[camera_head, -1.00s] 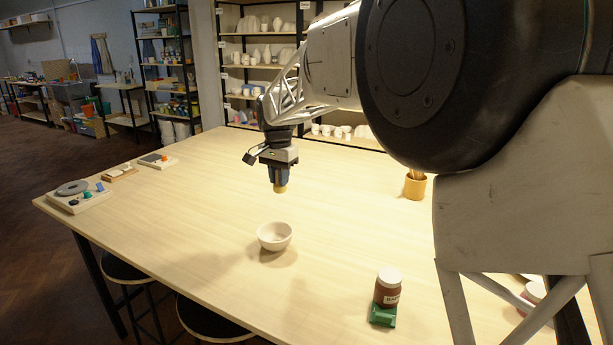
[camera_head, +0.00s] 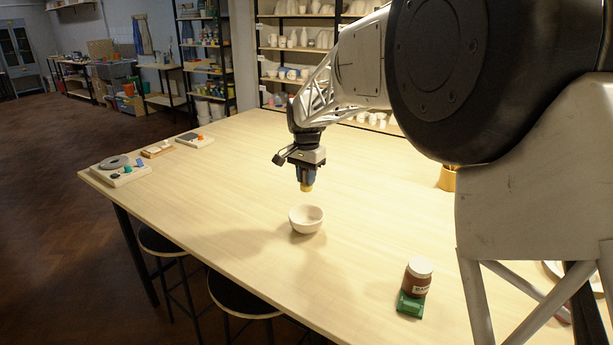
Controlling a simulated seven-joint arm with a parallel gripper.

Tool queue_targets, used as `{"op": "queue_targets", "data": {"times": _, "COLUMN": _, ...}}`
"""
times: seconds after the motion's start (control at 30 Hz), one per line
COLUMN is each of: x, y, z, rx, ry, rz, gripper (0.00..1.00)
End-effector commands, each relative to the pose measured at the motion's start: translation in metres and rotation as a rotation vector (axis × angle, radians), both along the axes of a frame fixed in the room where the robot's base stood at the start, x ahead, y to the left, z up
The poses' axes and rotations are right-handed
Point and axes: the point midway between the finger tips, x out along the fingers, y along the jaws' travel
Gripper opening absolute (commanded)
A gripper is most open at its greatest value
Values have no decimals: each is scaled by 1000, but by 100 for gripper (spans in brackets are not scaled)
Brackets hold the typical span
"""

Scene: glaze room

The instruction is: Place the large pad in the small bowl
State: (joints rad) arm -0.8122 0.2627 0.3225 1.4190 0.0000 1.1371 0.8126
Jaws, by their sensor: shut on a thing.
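The small bowl (camera_head: 306,220) is white and stands upright on the wooden table. My gripper (camera_head: 306,181) is above the bowl, pointing down. It is shut on a small yellowish-tan piece (camera_head: 307,188), which I take to be the large pad. Only the lower end of the piece shows below the fingers, so its full size is hidden. A small gap shows between the piece and the bowl's rim. The bowl's inside looks empty from here.
Several boards with small items, such as the one with a grey disc (camera_head: 121,172), lie at the left edge. An orange-brown pot (camera_head: 447,178) is partly hidden. The table around the bowl is clear.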

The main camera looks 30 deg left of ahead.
Motion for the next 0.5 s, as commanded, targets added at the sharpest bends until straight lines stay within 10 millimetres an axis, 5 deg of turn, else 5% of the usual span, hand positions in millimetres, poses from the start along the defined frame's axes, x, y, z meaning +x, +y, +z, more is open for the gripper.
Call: {"op": "queue_targets", "data": {"times": 0.5, "x": 0, "y": 0, "z": -29, "rx": -2, "ry": 2, "rz": 0, "gripper": 0}}
